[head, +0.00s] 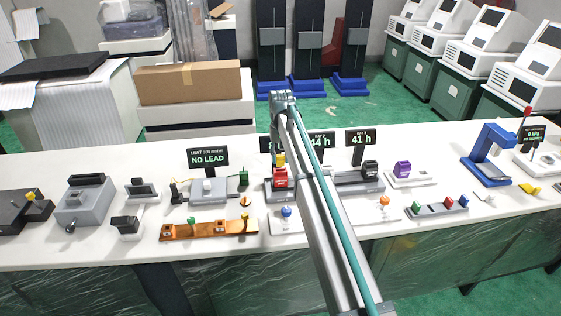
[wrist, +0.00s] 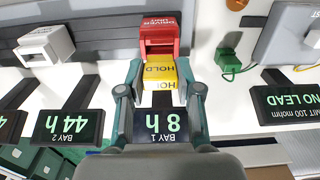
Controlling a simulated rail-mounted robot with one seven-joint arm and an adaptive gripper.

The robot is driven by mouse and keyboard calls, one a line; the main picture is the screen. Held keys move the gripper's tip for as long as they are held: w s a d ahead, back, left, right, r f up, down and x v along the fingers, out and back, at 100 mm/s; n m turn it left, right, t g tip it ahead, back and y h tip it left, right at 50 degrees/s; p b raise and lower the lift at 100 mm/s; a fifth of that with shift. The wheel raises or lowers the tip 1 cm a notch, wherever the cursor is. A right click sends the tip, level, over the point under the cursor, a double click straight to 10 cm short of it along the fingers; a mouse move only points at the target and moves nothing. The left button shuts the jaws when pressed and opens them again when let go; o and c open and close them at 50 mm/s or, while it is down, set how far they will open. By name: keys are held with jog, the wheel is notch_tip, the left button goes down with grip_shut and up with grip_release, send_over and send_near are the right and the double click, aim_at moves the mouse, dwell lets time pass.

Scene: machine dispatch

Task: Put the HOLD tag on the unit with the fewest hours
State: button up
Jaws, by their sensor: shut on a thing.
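My gripper (wrist: 158,82) is shut on the yellow HOLD tag (wrist: 160,73). The tag is right beside the red driver unit (wrist: 159,36) in the wrist view; I cannot tell whether they touch. In the head view the yellow tag (head: 280,159) shows above the red unit (head: 280,178). The Bay 1 display (wrist: 161,124) reads 8 h. The Bay 2 display (wrist: 68,126) reads 44 h, near a white unit (wrist: 45,45). Another display (head: 361,138) reads 41 h, behind a black unit (head: 370,168). My arm hides part of the bays in the head view.
A tester with a NO LEAD display (head: 208,158) stands left of the bays. An orange rack (head: 210,229) lies in front.

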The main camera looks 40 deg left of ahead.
aim_at(280, 162)
jog(key=shift+f, duration=1.35)
jog(key=shift+f, duration=0.15)
jog(key=o, duration=0.8)
notch_tip(280, 162, up, 12)
jog(key=shift+r+b, duration=0.2)
jog(key=shift+b, duration=1)
